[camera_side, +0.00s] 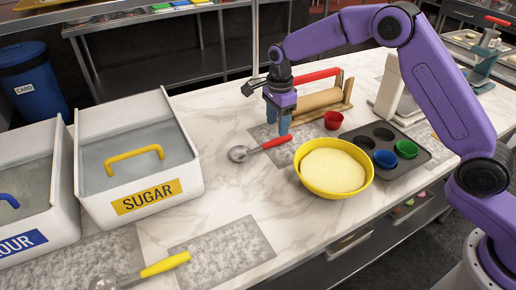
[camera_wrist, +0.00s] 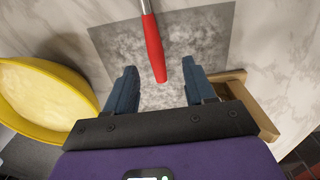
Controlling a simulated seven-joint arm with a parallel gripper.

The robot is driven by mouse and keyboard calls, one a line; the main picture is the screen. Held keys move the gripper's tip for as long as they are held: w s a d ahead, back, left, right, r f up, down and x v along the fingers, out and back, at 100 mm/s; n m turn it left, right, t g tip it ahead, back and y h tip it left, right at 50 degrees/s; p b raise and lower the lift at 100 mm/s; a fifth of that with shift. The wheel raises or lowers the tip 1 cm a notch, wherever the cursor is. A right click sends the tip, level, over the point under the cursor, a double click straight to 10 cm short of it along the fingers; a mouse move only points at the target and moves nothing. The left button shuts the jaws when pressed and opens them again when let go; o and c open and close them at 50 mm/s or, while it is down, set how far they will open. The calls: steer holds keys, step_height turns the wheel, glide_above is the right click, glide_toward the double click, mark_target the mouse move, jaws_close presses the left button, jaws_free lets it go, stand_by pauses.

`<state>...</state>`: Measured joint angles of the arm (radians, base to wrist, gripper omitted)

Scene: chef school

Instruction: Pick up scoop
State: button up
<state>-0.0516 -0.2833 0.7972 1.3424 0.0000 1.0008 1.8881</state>
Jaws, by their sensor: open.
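A scoop with a red handle (camera_side: 277,142) and a round metal head (camera_side: 239,153) lies on the marble counter, partly over a grey mat. My gripper (camera_side: 278,130) is open and empty, pointing down close above the handle's end. In the wrist view the red handle (camera_wrist: 153,48) reaches in from the top, and its end lies between my two fingers (camera_wrist: 161,78) in the picture. The scoop's head is out of the wrist view. A second scoop, with a yellow handle (camera_side: 165,264), lies at the front left on another grey mat.
A yellow bowl of dough (camera_side: 361,188) stands right of the scoop; it shows in the wrist view (camera_wrist: 86,92). A red cup (camera_side: 333,120), a muffin tin (camera_side: 428,146) and a wooden rack (camera_side: 347,92) are nearby. A sugar bin (camera_side: 95,206) stands left.

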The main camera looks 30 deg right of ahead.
mark_target(276, 139)
steer(key=shift+s+a+f, duration=0.15)
steer(key=shift+f, duration=1.15)
steer(key=shift+s+a+f, duration=0.15)
steer(key=shift+f, duration=1.1)
jaws_close()
